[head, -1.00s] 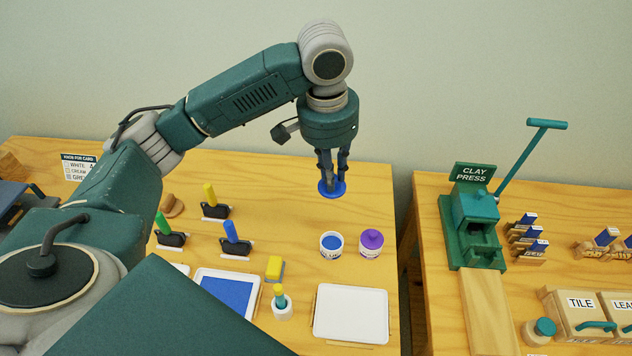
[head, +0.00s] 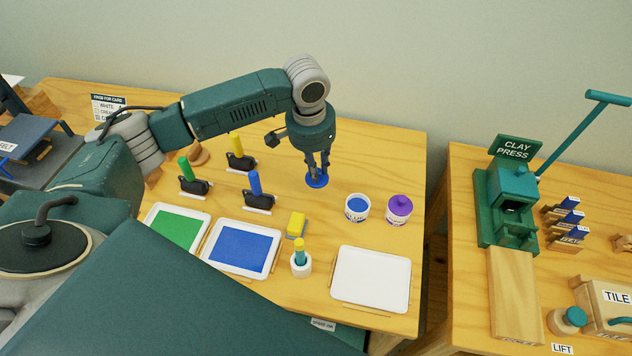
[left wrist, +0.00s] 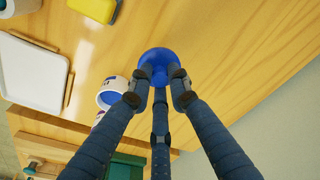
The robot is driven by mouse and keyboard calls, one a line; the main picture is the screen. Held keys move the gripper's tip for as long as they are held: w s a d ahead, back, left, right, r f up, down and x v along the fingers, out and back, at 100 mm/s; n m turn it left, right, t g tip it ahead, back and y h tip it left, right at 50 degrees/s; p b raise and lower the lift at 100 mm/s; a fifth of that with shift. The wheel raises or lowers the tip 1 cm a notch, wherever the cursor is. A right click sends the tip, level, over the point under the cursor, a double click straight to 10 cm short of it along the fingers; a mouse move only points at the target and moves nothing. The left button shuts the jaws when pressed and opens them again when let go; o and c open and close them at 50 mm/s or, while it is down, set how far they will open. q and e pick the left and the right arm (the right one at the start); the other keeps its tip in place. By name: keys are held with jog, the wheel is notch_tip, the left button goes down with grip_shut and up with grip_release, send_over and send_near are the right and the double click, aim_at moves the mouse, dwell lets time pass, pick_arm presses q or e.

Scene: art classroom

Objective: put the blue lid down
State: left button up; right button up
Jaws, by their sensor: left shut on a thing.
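My left gripper (head: 317,176) points down with its fingers shut on the round blue lid (head: 316,183). The lid is at or just above the bare wood behind the paint jars; I cannot tell whether it touches. In the left wrist view the fingers close around the knob of the blue lid (left wrist: 157,56). The open white jar of blue paint (head: 357,209) stands in front and to the right of the lid, apart from it. It also shows in the left wrist view (left wrist: 112,92), partly hidden by a finger. My right gripper is not in view.
A purple-lidded jar (head: 399,209) stands beside the blue one. Rollers on black stands, a yellow sponge (head: 296,225) and paint trays (head: 240,247) lie left and front. A white tray (head: 371,279) is front right. The table behind the jars is clear.

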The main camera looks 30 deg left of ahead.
pick_arm(q)
notch_tip(320, 180, down, 3)
jog(key=shift+d+r, duration=0.1)
jog(key=shift+f, duration=1.9)
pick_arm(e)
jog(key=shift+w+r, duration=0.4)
pick_arm(q)
jog(key=shift+f+p, duration=0.1)
jog(key=shift+p, duration=0.2)
jog(key=o, duration=0.8)
jog(key=shift+c, duration=0.2)
jog(key=r, duration=0.4)
jog(key=s+r+b, duration=0.1)
jog(key=r, duration=0.7)
jog(key=shift+s+a+r+b, duration=0.15)
jog(key=shift+s+a+b, duration=0.05)
jog(key=shift+b, duration=0.2)
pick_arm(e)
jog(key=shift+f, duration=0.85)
